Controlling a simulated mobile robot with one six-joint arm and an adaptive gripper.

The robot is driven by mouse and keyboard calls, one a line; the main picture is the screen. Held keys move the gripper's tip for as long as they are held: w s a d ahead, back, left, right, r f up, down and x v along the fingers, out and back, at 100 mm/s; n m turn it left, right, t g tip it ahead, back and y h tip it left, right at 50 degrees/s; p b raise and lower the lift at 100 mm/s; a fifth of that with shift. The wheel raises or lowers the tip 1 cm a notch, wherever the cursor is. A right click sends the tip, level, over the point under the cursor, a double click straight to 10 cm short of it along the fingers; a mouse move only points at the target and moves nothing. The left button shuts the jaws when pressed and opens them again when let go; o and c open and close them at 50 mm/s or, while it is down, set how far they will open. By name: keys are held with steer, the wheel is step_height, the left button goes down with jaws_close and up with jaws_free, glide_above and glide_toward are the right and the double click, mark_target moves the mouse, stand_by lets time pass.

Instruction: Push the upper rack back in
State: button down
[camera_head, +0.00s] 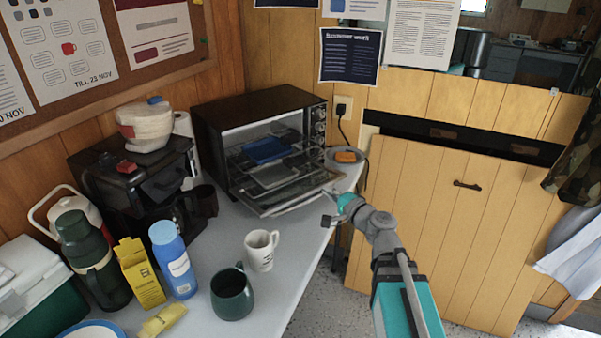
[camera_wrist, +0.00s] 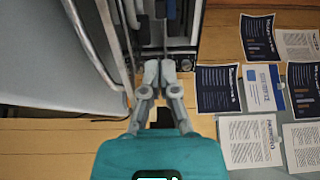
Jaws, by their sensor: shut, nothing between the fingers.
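The toaster oven (camera_head: 255,103) stands on the counter with its door (camera_head: 290,204) folded down at the front. Inside are two levels. The upper rack (camera_head: 298,151) carries a blue item (camera_head: 265,150); a flat grey tray (camera_head: 272,176) lies below it. How far the upper rack sticks out is hard to tell. My gripper (camera_head: 329,191) is shut and empty, near the right end of the lowered door. In the wrist view my gripper (camera_wrist: 164,66) points at the oven's front right side (camera_wrist: 168,35); whether it touches is unclear.
A plate (camera_head: 344,160) with an orange item is right of the oven. A white mug (camera_head: 261,251), a green mug (camera_head: 232,293) and a blue bottle (camera_head: 174,259) stand in front. A coffee machine (camera_head: 137,190) is at left. Counter between the mugs and door is clear.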

steer(key=shift+w+a, duration=0.1)
glide_toward(271, 146)
steer(key=s+d, duration=0.1)
steer(key=s+d+f, duration=0.1)
steer(key=s+d, duration=0.1)
steer(key=shift+s+d+f, duration=0.1)
steer(key=shift+s+f, duration=0.1)
steer(key=shift+f, duration=0.05)
stand_by(0.3)
steer(key=shift+d, duration=0.35)
steer(key=shift+w+a, duration=0.2)
steer(key=shift+a, duration=0.25)
steer(key=x, duration=1.4)
steer(key=shift+w+a, duration=0.3)
steer(key=shift+a, duration=0.05)
steer(key=shift+r, duration=0.1)
